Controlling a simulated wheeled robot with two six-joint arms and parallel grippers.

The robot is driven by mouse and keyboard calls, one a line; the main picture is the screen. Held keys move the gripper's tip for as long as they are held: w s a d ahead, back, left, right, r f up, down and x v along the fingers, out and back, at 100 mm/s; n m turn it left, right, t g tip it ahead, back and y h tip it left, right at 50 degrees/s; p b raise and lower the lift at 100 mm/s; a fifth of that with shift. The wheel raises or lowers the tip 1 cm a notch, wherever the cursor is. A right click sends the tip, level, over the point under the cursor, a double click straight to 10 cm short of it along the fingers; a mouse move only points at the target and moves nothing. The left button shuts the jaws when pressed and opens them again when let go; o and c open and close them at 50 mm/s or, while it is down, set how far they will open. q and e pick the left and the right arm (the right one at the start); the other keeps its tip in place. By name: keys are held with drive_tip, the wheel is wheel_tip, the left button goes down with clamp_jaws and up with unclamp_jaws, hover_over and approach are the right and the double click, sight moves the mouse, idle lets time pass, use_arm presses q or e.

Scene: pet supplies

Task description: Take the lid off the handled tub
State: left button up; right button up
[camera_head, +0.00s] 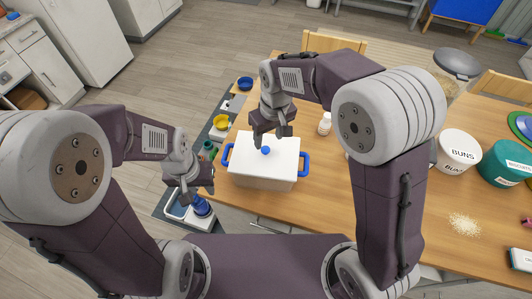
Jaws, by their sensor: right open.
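The handled tub (262,182) is a white box with a blue handle on its left and right sides. It stands near the table's front-left edge. Its white lid (285,163) lies on top and has a round blue knob (266,151) in the middle. My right gripper (271,137) is open, just above and behind the knob in the picture; I cannot tell whether it touches. It hides part of the lid's back. My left gripper (194,195) points down left of the tub, and its jaws are too small to judge.
A white bottle (324,124) stands behind and right of the tub. A BUNS tub (457,150) and a teal tub (505,163) are at the right. Spilled grains (464,224) lie in front of them. A yellow bowl (221,121) and blue bowl (245,83) sit at the left.

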sight(266, 154)
wheel_tip(266, 154, down, 3)
drive_tip(key=shift+w+d+r+p, duration=0.1)
drive_tip(key=shift+w+p, duration=0.05)
drive_tip(key=shift+p, duration=0.15)
drive_tip(key=shift+f, duration=0.35)
drive_tip(key=shift+f+p, duration=0.3)
drive_tip(key=f, duration=0.3)
drive_tip(key=w+f+p, duration=0.1)
drive_tip(key=shift+a+f, duration=0.3)
drive_tip(key=shift+a, duration=0.1)
drive_tip(key=shift+s, duration=0.1)
drive_tip(key=c, duration=0.5)
clamp_jaws()
